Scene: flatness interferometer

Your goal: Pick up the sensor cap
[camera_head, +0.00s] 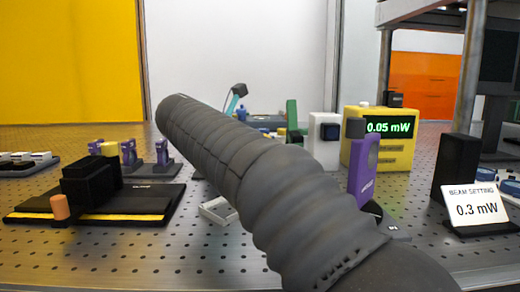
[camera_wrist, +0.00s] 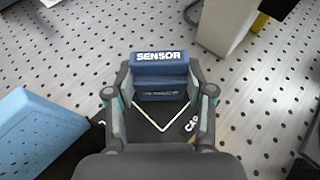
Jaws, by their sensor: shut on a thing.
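The sensor cap (camera_wrist: 158,68) is a dark blue block with white "SENSOR" lettering, seen in the wrist view. My gripper (camera_wrist: 159,92) has one finger on each side of it and is shut on it. Below the cap is a black pad (camera_wrist: 148,112) with a white angled line and the word "CAP". I cannot tell whether the cap touches the pad. In the head view, my dark ribbed arm crosses the middle, and I cannot make out the gripper or the cap.
In the wrist view, a light blue box (camera_wrist: 38,130) is at left and a pale block (camera_wrist: 225,22) at upper right. In the head view, a yellow meter (camera_head: 385,150) reads 0.05 mW, and a purple device (camera_head: 363,170) and a 0.3 mW sign (camera_head: 476,208) stand right of my arm.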

